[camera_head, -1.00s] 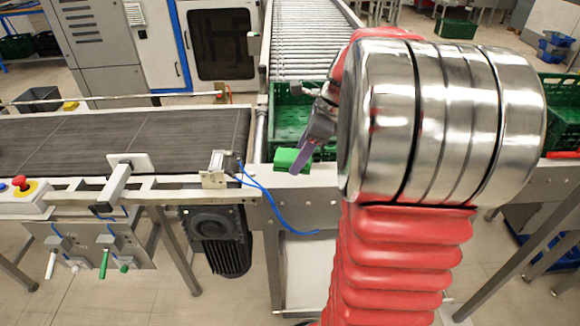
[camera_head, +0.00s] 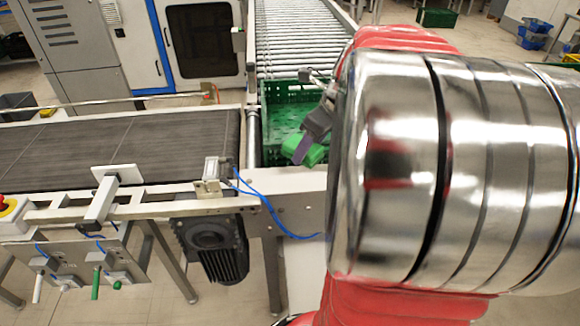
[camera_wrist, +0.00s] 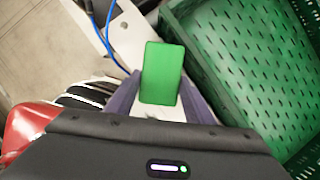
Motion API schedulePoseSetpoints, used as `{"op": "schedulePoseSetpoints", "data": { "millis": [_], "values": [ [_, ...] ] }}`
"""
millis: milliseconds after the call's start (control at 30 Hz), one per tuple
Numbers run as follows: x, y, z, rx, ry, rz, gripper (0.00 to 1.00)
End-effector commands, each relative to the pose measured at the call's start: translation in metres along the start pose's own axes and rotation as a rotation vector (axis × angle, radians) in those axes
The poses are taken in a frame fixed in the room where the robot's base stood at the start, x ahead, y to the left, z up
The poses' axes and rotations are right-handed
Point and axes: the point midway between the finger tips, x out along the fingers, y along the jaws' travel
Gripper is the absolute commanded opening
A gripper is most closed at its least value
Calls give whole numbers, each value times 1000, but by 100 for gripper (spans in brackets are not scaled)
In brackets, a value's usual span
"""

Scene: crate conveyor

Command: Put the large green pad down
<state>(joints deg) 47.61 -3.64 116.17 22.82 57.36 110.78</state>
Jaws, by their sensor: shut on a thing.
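The large green pad (camera_wrist: 162,72) is a flat rectangular block held between the purple fingers of my gripper (camera_wrist: 155,95) in the wrist view. In the head view the pad (camera_head: 317,153) shows at the end of my gripper (camera_head: 303,146), partly hidden by a finger. The gripper is shut on it. In the wrist view the pad is beside the wall of a green crate, over the grey metal frame edge; its height above the frame cannot be told.
The green crate (camera_wrist: 200,62) has a perforated floor and looks empty; it also shows in the head view (camera_head: 275,93). A dark conveyor belt (camera_head: 110,145) lies at left and a roller conveyor (camera_head: 295,40) runs behind. A blue cable (camera_head: 268,205) hangs at the frame's front.

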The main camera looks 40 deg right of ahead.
Motion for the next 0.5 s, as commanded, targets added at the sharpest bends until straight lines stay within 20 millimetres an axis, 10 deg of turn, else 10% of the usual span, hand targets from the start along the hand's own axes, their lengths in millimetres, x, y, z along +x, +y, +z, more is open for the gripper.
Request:
{"op": "schedulePoseSetpoints", "data": {
  "millis": [500],
  "values": [
    [46, -1, -21, 3, 0, -2, 23]
  ]
}}
